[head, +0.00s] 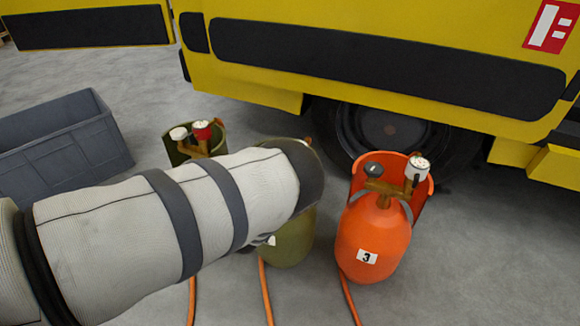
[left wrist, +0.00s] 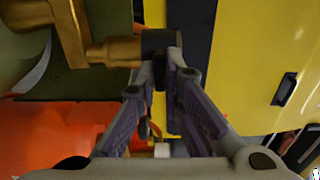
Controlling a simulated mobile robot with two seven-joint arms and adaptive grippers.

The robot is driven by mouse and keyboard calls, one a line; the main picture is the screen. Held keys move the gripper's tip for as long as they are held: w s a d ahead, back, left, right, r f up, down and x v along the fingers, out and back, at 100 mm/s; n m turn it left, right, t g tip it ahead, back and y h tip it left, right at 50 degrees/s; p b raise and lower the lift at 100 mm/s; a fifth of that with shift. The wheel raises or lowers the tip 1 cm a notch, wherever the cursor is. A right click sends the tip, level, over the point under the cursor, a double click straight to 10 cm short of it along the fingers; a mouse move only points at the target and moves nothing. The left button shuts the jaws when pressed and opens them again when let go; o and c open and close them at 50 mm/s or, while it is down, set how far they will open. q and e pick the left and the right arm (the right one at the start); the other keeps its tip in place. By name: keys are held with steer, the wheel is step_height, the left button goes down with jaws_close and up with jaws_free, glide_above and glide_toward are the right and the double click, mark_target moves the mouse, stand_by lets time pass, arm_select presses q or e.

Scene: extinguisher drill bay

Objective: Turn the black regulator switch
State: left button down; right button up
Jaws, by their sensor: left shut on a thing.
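The black regulator switch (left wrist: 158,41) sits at the end of a brass valve fitting (left wrist: 108,53) in the left wrist view. My left gripper (left wrist: 161,70) has its fingertips closed on this switch. In the head view my left arm reaches over the middle green cylinder (head: 291,238) and hides its valve, the switch and my gripper. A second black knob (head: 374,169) is on the orange cylinder (head: 374,236), which carries a label with a 3. My right gripper is in neither view.
Another green cylinder with a red knob (head: 201,131) stands at the left, partly behind my arm. A grey crate (head: 65,158) is farther left. A yellow vehicle (head: 290,85) stands close behind the cylinders. Orange hoses (head: 266,292) run forward along the floor.

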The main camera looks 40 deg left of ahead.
arm_select(q)
steer(key=c, duration=1.7)
jaws_free()
steer(key=v, duration=1.2)
